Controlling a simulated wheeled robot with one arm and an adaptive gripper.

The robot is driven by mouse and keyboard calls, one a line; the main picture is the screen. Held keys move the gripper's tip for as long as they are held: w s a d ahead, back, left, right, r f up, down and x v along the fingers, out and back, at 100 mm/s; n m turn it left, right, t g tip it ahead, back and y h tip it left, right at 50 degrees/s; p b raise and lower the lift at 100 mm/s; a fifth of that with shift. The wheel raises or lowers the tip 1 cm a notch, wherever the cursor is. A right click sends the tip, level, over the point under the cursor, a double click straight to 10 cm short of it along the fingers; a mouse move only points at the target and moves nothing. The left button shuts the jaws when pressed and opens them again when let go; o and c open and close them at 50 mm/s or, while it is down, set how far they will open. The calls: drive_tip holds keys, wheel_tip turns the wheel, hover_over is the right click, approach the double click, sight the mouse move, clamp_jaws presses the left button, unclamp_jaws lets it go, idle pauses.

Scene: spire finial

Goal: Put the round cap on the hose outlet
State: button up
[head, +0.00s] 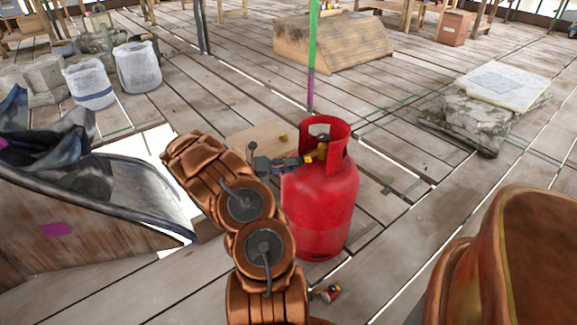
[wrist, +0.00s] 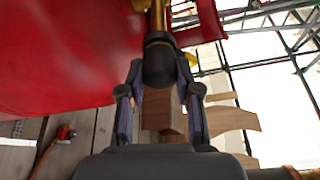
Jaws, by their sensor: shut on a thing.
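A red gas cylinder (head: 322,200) stands upright on the plank floor, with a brass valve (head: 322,152) inside its collar. My gripper (head: 294,161) reaches in from the left, level with the valve. In the wrist view my gripper (wrist: 160,78) is shut on a dark round piece, which looks like the cap (wrist: 159,62). A brass part (wrist: 157,18) lines up right beyond the cap. I cannot tell whether the cap is seated on the outlet or only touching it. The cap is too small to make out in the head view.
A wooden box (head: 258,138) with a small yellow item on top stands behind my gripper. A small red fitting (head: 328,293) lies on the floor near the cylinder. A stone slab stack (head: 480,110) is at right. Floor right of the cylinder is clear.

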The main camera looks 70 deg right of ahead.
drive_tip(key=shift+s+d, duration=0.1)
drive_tip(key=shift+d, duration=0.05)
drive_tip(key=o, duration=1.2)
drive_tip(key=shift+c, duration=0.2)
drive_tip(key=v, duration=1.2)
drive_tip(key=shift+r, duration=0.1)
